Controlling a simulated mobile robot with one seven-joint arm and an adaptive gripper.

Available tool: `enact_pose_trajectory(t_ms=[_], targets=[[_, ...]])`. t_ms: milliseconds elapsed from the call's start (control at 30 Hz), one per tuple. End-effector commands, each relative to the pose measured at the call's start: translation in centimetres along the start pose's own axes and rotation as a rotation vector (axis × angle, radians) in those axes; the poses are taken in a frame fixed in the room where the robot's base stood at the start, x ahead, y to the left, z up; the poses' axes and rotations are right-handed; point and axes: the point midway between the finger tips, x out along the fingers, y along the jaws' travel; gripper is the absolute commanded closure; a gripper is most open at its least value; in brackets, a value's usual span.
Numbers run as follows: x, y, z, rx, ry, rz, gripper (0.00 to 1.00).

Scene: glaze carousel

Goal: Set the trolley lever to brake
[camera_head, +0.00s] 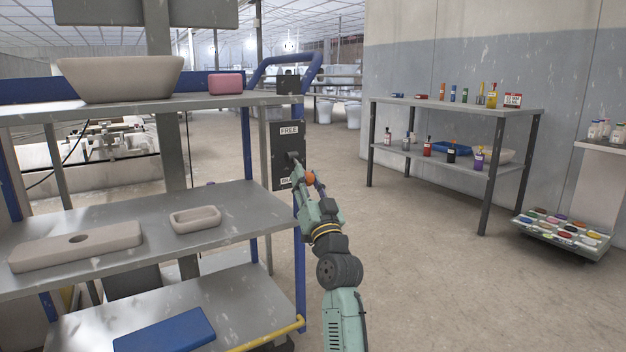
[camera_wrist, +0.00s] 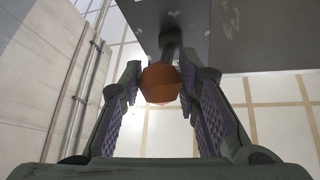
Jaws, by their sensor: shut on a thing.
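The trolley (camera_head: 235,198) stands at the left with grey shelves and a blue frame. On its right end is a dark lever plate (camera_head: 284,140) with a FREE label at the top and a partly hidden label at the bottom. The lever sticks out from the plate and ends in an orange knob (camera_head: 309,178); the knob also shows in the wrist view (camera_wrist: 160,84). My gripper (camera_head: 308,182) is at the plate, shut on the knob, with a finger on each side of it in the wrist view. The lever's shaft (camera_wrist: 170,45) runs from the knob to the plate.
The trolley bears a large beige basin (camera_head: 119,78), a pink block (camera_head: 225,84), a beige slab (camera_head: 76,246), a small beige dish (camera_head: 195,219) and a blue slab (camera_head: 164,331). A table (camera_head: 456,106) with bottles stands at the right. The floor between is clear.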

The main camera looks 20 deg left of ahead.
Motion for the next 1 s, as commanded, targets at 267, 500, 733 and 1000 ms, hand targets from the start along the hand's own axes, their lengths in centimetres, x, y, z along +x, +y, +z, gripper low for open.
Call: enact_pose_trajectory(t_ms=[267,500,733,1000], targets=[[0.1,0.1,1.3,0.002,-0.016,0.005,1.00],[0.3,0.0,1.6,0.002,-0.015,0.005,1.00],[0.4,-0.1,1.8,0.001,-0.015,0.006,1.00],[0.4,-0.1,1.9,0.001,-0.015,0.006,1.00]])
